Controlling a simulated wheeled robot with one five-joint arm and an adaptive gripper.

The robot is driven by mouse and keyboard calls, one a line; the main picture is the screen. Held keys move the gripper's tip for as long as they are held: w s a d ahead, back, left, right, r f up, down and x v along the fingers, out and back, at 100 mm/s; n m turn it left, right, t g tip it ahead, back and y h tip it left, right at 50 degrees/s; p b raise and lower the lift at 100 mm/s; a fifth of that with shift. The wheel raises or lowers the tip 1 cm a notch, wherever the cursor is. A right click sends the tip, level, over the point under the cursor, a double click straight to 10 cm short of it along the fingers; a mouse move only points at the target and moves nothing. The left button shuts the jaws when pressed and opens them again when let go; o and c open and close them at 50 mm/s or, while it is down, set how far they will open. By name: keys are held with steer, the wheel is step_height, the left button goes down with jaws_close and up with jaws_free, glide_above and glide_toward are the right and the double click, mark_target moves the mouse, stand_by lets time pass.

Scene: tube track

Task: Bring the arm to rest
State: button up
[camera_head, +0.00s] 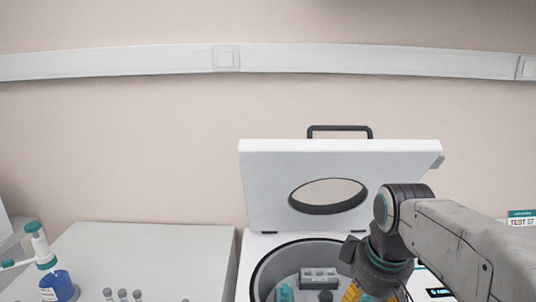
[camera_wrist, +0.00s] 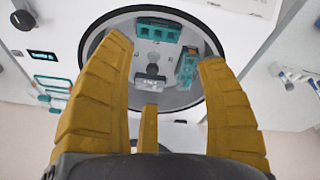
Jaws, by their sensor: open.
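My gripper (camera_wrist: 167,50) has yellow ribbed fingers, spread apart with nothing between them. In the wrist view it reaches over the round bowl of a white centrifuge (camera_wrist: 100,22). In the head view my arm comes in from the right, and only a bit of yellow finger shows at the bottom edge. The centrifuge lid (camera_head: 270,180) stands open, with an oval window and a dark handle. Inside the bowl are a teal rack (camera_wrist: 158,30), a second teal holder (camera_wrist: 187,66) at the right and a grey-white block (camera_wrist: 150,82). The lower bowl is partly hidden by the fingers.
A grey bench top (camera_head: 150,250) lies left of the centrifuge. A blue bottle (camera_head: 57,285) with a teal-and-white dispenser stands there, with several grey-capped tubes (camera_head: 122,294) near it. A wall rail (camera_head: 130,63) runs behind.

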steer(key=s+f+m, duration=0.2)
steer(key=s, duration=0.5)
steer(key=s+f+m+t, duration=0.1)
steer(key=s+f+m, duration=0.1)
steer(key=s, duration=0.5)
steer(key=shift+s+f+m, duration=0.3)
steer(key=shift+f+m, duration=0.1)
steer(key=shift+f, duration=0.45)
